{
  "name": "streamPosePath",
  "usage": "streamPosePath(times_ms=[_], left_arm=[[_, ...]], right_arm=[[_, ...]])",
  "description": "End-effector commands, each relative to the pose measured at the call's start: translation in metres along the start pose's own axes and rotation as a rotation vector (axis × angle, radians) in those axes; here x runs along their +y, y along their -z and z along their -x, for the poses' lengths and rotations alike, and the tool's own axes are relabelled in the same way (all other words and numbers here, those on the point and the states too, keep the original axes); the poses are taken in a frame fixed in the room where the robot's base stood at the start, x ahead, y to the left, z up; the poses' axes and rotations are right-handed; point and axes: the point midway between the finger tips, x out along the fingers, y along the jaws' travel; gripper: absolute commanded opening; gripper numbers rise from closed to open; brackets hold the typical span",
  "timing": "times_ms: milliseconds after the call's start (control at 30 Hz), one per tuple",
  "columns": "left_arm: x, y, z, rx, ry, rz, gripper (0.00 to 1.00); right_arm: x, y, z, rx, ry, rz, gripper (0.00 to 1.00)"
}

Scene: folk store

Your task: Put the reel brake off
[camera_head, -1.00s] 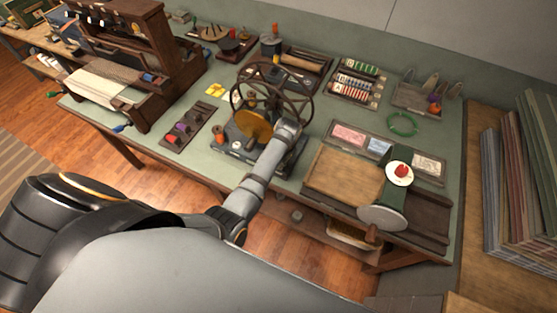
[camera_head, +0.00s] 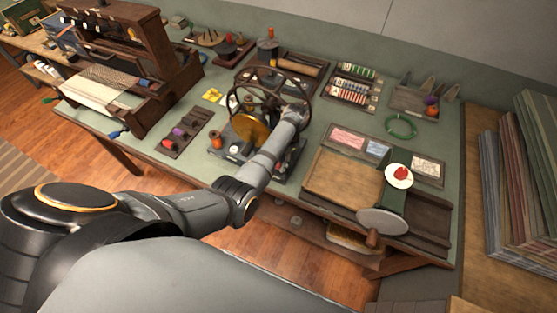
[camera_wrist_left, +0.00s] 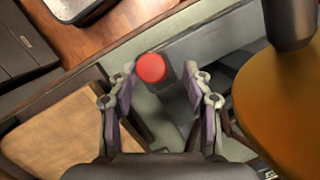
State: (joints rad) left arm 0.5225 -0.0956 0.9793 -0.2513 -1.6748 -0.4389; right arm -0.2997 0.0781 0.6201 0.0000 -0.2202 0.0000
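The reel (camera_head: 251,128) stands on the green bench, with a spoked wheel (camera_head: 268,73) and a brass disc. The disc (camera_wrist_left: 285,100) also fills the right of the left wrist view. A round red knob (camera_wrist_left: 151,68) on a dark grey block lies ahead of my left gripper (camera_wrist_left: 160,78), between the lines of its fingers. Its fingers are apart, with a clear gap between the pads; I cannot tell whether they touch the knob. In the head view my left gripper (camera_head: 298,112) is at the reel's right side, its fingers mostly hidden by the wrist. My right gripper is not in view.
A spool rack (camera_head: 183,133) and a small loom (camera_head: 125,75) are to the left. Trays line the back. Bench space around the reel is tight.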

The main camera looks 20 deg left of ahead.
Motion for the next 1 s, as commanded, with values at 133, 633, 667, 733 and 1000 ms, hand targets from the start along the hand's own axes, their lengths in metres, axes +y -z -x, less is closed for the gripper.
streamPosePath(times_ms=[133, 633, 667, 733, 1000], left_arm=[[0.0, 0.0, 0.0, 0.001, 0.001, 0.0, 0.51], [0.0, 0.002, 0.082, 0.005, 0.001, 0.0, 0.51], [0.0, 0.002, 0.088, 0.005, 0.001, 0.0, 0.51], [0.0, 0.001, 0.101, 0.003, 0.001, -0.001, 0.51], [0.0, 0.0, 0.12, 0.0, 0.0, 0.0, 0.51]], right_arm=[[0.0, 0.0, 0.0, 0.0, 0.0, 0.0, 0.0], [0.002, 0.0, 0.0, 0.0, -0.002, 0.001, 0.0], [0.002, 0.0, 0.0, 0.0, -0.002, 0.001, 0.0], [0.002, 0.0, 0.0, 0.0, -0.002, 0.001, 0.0], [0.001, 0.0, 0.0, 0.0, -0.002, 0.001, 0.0]])
